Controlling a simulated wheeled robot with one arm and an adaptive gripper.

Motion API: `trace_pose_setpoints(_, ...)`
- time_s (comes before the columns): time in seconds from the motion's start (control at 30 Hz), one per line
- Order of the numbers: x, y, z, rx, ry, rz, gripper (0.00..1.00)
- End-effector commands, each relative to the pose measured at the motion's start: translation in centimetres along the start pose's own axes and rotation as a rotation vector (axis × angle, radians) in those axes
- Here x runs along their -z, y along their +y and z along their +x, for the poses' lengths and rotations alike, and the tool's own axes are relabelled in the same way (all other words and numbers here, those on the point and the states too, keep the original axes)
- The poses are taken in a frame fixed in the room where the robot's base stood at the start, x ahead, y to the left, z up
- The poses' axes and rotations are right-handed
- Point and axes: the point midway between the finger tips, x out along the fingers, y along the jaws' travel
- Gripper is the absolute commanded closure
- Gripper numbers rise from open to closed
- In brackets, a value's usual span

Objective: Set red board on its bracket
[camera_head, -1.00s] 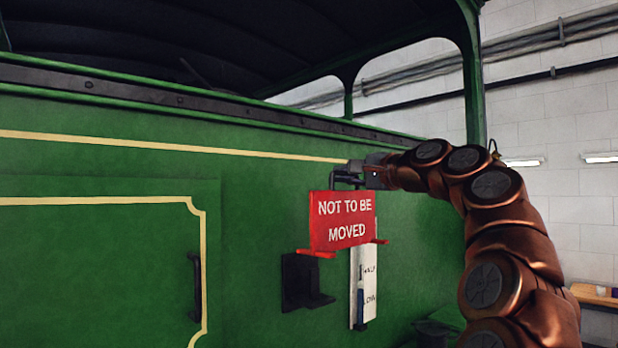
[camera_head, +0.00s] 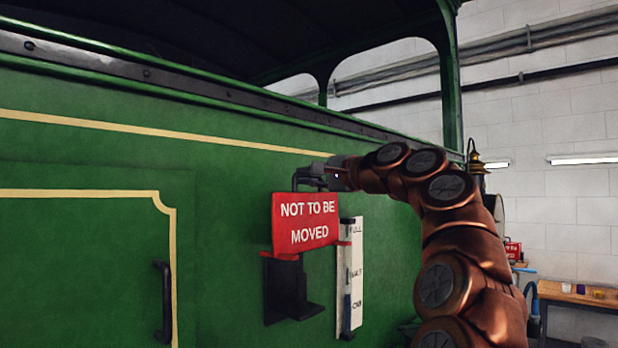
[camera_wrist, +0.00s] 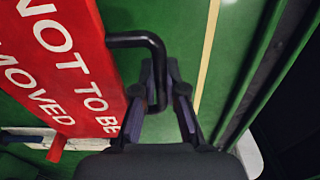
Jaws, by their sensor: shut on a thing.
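The red board (camera_head: 306,222) reads "NOT TO BE MOVED" and hangs upright from a dark handle on its top edge. My gripper (camera_head: 314,172) is shut on that handle, above the board. In the wrist view the fingers (camera_wrist: 168,88) close on the black bent handle (camera_wrist: 146,40), and the red board (camera_wrist: 62,62) lies to the left. The black bracket (camera_head: 288,292) is on the green side panel, just below the board. The board's lower edge overlaps the bracket's top in the picture; I cannot tell whether they touch.
A white level gauge (camera_head: 350,275) stands close to the right of the bracket. A dark door handle (camera_head: 164,302) is on the panel to the left. A wooden bench (camera_head: 575,294) with small items is at the far right by the white wall.

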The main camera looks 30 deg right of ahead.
Motion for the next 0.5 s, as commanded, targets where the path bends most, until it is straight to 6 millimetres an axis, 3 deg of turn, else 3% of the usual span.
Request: trace_pose_setpoints(0.5, 0.2, 2.8, -0.2, 0.003, 0.004, 0.0, 1.0)
